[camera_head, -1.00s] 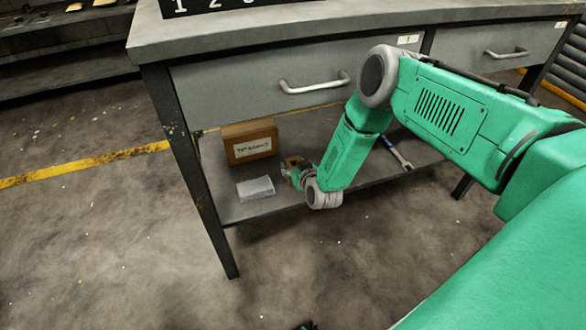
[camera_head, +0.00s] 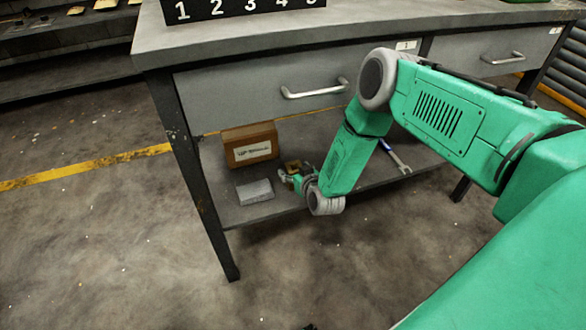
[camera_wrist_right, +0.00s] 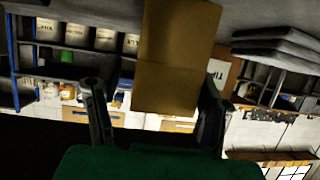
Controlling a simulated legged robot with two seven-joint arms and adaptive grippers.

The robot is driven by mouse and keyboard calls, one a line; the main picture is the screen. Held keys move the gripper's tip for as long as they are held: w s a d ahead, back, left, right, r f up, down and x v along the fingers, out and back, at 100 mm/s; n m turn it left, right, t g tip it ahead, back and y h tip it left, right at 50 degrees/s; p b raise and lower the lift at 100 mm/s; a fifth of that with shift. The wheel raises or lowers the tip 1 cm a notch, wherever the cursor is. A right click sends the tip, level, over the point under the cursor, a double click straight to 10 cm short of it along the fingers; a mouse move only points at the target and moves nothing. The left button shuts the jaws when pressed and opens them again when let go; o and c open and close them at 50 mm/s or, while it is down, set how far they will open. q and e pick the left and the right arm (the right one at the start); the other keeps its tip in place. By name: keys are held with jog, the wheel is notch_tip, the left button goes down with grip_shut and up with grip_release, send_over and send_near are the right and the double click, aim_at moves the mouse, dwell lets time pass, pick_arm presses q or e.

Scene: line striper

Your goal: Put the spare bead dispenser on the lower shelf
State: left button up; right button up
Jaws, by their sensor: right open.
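The lower shelf (camera_head: 330,184) is a grey board under the workbench drawers. A small brown-yellow block, which I take to be the spare bead dispenser (camera_head: 291,166), stands on it near the front, left of my right forearm. In the right wrist view this dispenser (camera_wrist_right: 175,60) is a plain tan box that appears inverted against the grey surface at the top. My right gripper (camera_head: 288,178) is low at the shelf. In the wrist view its two fingers (camera_wrist_right: 154,105) are apart on either side of the box, with visible gaps. My left gripper is not identifiable in view.
A labelled brown box (camera_head: 250,146) stands behind on the shelf, and a grey flat block (camera_head: 255,191) lies left of my gripper. A wrench-like tool (camera_head: 396,157) lies to the right. The bench leg (camera_head: 185,170) and drawer (camera_head: 265,80) bound the space.

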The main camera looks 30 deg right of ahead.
jog(key=s+a+r+n+g+y+p, duration=0.15)
jog(key=s+a, duration=0.35)
jog(key=s, duration=0.5)
jog(key=s+a+r+g+y+p, duration=0.25)
jog(key=s+a, duration=0.25)
jog(key=s, duration=0.4)
jog(key=s+r+g, duration=0.2)
jog(key=s+g, duration=0.2)
jog(key=s, duration=0.6)
jog(key=s+r+n+g+h, duration=0.1)
jog(key=s+g, duration=0.3)
jog(key=s, duration=0.6)
jog(key=shift+d+r+g+h+p, duration=0.3)
jog(key=shift+d+r+p, duration=0.05)
jog(key=shift+r, duration=0.4)
notch_tip(320, 180, up, 12)
jog(key=p, duration=1.2)
jog(key=shift+r, duration=0.25)
jog(key=shift+w+a, duration=0.1)
